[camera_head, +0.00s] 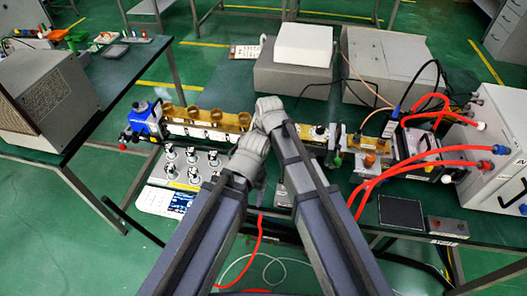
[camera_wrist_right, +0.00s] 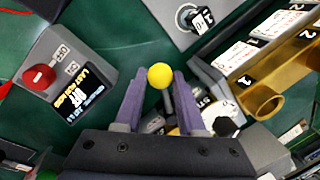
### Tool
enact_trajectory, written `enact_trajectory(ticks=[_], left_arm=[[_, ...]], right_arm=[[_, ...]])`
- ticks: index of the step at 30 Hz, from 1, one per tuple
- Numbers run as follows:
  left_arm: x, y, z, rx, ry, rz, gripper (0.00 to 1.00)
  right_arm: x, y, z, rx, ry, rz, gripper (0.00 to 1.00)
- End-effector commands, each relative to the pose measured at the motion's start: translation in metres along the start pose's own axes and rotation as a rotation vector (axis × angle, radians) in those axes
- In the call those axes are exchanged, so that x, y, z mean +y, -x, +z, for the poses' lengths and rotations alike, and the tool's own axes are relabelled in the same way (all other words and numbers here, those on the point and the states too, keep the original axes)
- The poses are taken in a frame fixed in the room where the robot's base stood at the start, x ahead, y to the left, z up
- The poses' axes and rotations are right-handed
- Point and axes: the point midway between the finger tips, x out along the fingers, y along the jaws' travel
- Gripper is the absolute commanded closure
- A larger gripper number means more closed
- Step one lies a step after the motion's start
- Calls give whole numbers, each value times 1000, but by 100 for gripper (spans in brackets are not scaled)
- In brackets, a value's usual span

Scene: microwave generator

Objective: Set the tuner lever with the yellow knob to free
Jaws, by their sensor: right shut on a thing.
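In the right wrist view the yellow knob (camera_wrist_right: 160,76) of the tuner lever sits between the tips of my right gripper (camera_wrist_right: 159,86). The purple fingers are shut on it from both sides. A thin grey stem runs down from the knob and is partly hidden by the gripper. In the head view the knob and the right fingertips are hidden behind my own arms. My left wrist (camera_head: 248,153) is in front of the brass waveguide (camera_head: 208,127); I cannot make out whether its fingers are open.
The brass waveguide part with an open port (camera_wrist_right: 263,102) is close on the right. In the head view red hoses (camera_head: 390,173) cross the bench on the right. A white panel of switches (camera_head: 180,175) stands left.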

Motion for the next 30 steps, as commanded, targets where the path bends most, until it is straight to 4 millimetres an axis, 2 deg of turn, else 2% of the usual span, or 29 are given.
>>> enact_trajectory(ticks=[9,23,24,30], left_arm=[[0,0,0,0,0,0,29],[0,0,0,0,0,0,29],[0,0,0,0,0,0,29],[0,0,0,0,0,0,29]], right_arm=[[-2,0,1,15,-75,0,100],[-3,-1,1,17,-85,-1,100],[-3,-1,1,17,-85,-1,57],[-2,-1,1,17,-84,-1,34]])
